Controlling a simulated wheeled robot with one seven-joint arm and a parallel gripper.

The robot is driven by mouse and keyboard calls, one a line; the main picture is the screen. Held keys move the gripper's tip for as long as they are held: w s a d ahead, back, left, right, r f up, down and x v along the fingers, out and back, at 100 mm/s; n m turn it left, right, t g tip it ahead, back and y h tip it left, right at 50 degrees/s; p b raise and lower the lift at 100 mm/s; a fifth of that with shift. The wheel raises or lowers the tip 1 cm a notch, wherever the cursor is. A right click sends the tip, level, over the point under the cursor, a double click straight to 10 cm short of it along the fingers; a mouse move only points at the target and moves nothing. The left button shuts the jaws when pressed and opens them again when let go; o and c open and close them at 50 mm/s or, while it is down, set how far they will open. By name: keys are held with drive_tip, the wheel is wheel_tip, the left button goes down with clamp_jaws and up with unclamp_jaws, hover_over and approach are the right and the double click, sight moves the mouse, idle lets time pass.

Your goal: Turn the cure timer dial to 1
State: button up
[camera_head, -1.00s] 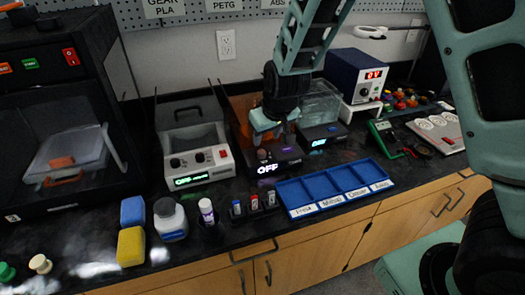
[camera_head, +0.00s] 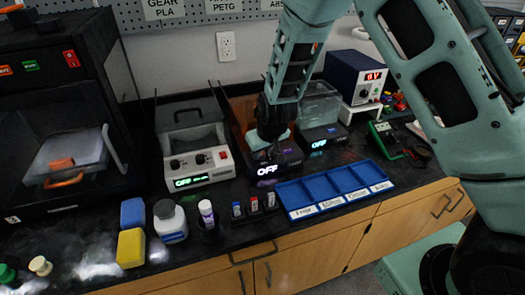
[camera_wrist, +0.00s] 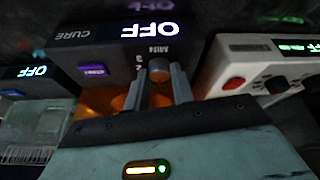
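The cure station (camera_head: 287,157), a dark box with an orange hood, stands mid-counter. Its display reads OFF and is labelled CURE in the wrist view (camera_wrist: 128,32). Its grey timer dial (camera_wrist: 159,72) has MIN and small digits printed near it, partly hidden by my fingers. My gripper (camera_wrist: 159,78) reaches down at the station's front, one finger on each side of the dial. The fingertips are at or very near its sides; I cannot tell whether they press on it. In the head view my gripper (camera_head: 272,145) hides the dial. A purple button (camera_wrist: 92,70) sits beside it.
A grey unit with a red button (camera_head: 200,165) stands left of the station, and another dark unit (camera_head: 325,135) with an OFF display stands right. A blue sorting tray (camera_head: 290,194) and a rack of small bottles (camera_head: 254,204) lie in front. A blue power supply (camera_head: 352,72) stands further right.

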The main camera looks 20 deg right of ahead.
drive_tip(key=shift+c, duration=0.6)
drive_tip(key=shift+r+m+p, duration=0.15)
drive_tip(key=shift+m+p, duration=0.15)
drive_tip(key=shift+p, duration=0.15)
drive_tip(key=m+p, duration=0.1)
drive_tip(key=m+h+p, duration=0.1)
drive_tip(key=p, duration=0.1)
drive_tip(key=shift+a+r+m, duration=0.15)
drive_tip(key=shift+m, duration=0.15)
drive_tip(key=m+h+p, duration=0.1)
drive_tip(key=m+p, duration=0.1)
drive_tip(key=p, duration=0.1)
drive_tip(key=shift+a+m+p, duration=0.1)
drive_tip(key=shift+m+p, duration=0.25)
drive_tip(key=shift+m, duration=0.05)
drive_tip(key=shift+f+m+g+h+p, duration=0.2)
drive_tip(key=shift+m+g+h+p, duration=0.25)
drive_tip(key=shift+m+p, duration=0.45)
drive_tip(key=shift+f, duration=0.1)
